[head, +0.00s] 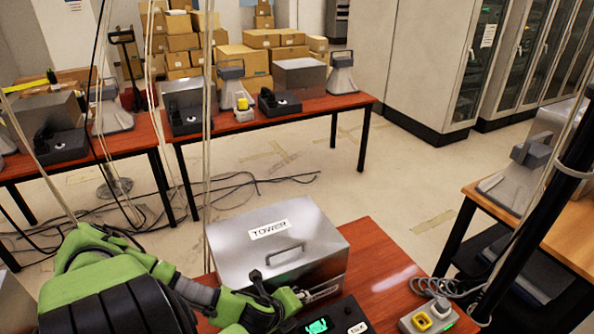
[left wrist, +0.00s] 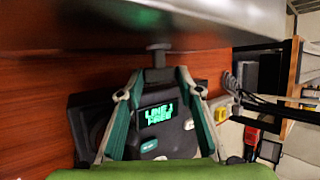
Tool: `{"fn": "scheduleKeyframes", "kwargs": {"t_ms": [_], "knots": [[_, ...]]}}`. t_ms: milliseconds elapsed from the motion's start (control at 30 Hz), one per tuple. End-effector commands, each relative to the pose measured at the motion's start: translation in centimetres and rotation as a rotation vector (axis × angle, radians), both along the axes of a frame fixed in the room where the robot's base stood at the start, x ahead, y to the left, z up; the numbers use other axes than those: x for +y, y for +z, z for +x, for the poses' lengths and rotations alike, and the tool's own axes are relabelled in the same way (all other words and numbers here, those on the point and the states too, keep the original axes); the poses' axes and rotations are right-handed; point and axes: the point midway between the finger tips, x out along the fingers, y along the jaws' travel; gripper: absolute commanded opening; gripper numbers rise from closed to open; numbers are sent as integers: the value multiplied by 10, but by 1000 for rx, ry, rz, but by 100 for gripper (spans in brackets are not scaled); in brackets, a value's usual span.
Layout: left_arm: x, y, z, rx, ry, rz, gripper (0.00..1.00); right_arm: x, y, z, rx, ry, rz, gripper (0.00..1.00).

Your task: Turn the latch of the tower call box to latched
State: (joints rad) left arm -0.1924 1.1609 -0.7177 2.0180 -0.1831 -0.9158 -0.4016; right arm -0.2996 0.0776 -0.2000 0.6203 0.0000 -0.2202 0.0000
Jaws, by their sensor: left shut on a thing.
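The tower call box (head: 225,245) is a grey metal box with a white TOWER label and a handle on its lid, which looks closed. It stands on the red-brown table at the lower middle of the head view. My left gripper (head: 303,294) is at the box's front face. In the left wrist view, my left gripper (left wrist: 158,74) has its fingertips around a small dark latch (left wrist: 157,54) under the box's edge and is shut on it. The fingers partly hide the latch, and I cannot tell its turned position. My right gripper is not in view.
A black desk unit (head: 345,316) with a green lit display sits just in front of the box; the display reads LINE FREE in the left wrist view (left wrist: 160,115). Hanging cables cross the left side.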

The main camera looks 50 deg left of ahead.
Motion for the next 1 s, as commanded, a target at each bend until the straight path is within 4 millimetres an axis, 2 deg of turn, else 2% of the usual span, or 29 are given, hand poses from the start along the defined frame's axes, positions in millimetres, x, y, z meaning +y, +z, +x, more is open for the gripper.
{"fn": "scheduleKeyframes", "kwargs": {"t_ms": [267,300,333,767,1000], "knots": [[1,0,0,1,3,1,12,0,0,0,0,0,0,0],[1,0,0,1,3,1,43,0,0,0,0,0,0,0],[1,0,0,1,2,2,50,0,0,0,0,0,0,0],[-1,4,-3,2,0,1,50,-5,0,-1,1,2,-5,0],[-9,31,-28,4,-3,2,50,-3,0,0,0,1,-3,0]]}}
